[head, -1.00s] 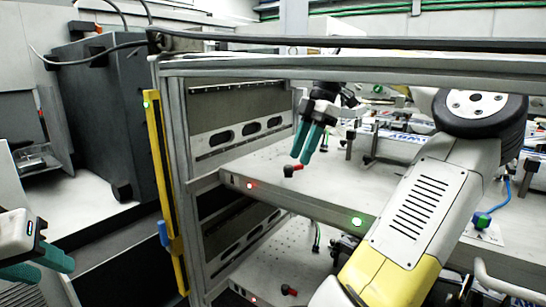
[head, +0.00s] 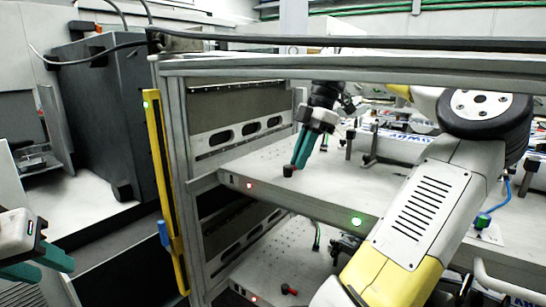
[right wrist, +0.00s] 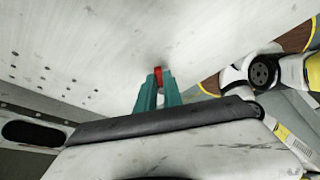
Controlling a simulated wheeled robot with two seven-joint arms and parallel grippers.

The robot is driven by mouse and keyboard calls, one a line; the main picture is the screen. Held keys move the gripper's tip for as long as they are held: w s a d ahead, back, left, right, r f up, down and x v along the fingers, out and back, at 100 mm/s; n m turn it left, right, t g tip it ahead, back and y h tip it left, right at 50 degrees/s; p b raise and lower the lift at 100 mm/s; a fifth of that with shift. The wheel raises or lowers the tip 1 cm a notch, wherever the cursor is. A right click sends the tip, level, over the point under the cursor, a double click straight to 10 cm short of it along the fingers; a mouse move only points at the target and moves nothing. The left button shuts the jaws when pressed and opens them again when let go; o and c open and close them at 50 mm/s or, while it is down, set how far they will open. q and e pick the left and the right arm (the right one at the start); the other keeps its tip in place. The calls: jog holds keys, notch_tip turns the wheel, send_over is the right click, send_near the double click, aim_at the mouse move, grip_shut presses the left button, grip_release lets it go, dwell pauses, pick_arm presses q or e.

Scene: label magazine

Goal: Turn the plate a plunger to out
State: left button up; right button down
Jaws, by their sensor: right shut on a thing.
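The upper plate (head: 330,190) is a pale shelf in the metal frame. A plunger with a black base (head: 288,171) stands at its front left edge. My right gripper (head: 296,163) points down, with its teal fingers shut on the plunger's red handle, which they hide in the head view. In the right wrist view the red handle (right wrist: 159,76) shows between the fingertips. How far the handle is turned cannot be told. My left gripper (head: 50,268) is at the lower left, open and empty, away from the frame.
A lower plate (head: 265,262) carries another red-handled plunger (head: 289,290). A green light (head: 356,221) and a red light (head: 249,185) sit on the upper plate's front edge. A frame bar (head: 350,68) crosses above. A yellow post (head: 166,190) stands at the left.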

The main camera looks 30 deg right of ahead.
jog(key=shift+w+a, duration=0.15)
jog(key=shift+a, duration=0.05)
jog(key=n, duration=0.2)
jog(key=w+n+g, duration=0.1)
jog(key=n+g, duration=0.1)
jog(key=n, duration=0.1)
jog(key=shift+w+a+n, duration=0.2)
jog(key=shift+a+n, duration=0.05)
jog(key=shift+n, duration=0.05)
jog(key=n, duration=0.1)
jog(key=n+g+h, duration=0.1)
jog(key=n, duration=0.1)
jog(key=w+a+n, duration=0.1)
jog(key=n, duration=0.1)
jog(key=shift+r+g+h, duration=0.15)
jog(key=shift+g+h, duration=0.25)
jog(key=n, duration=0.2)
jog(key=n+h, duration=0.1)
jog(key=shift+w+a+n+g, duration=0.25)
jog(key=shift+a+n+g, duration=0.05)
jog(key=shift+n, duration=0.1)
jog(key=shift+a+n+h, duration=0.15)
jog(key=shift+n+h, duration=0.2)
jog(key=shift+n, duration=0.5)
jog(key=shift+a+n+h, duration=0.15)
jog(key=shift+n+h, duration=0.2)
jog(key=shift+n, duration=0.5)
jog(key=c, duration=1.5)
grip_release()
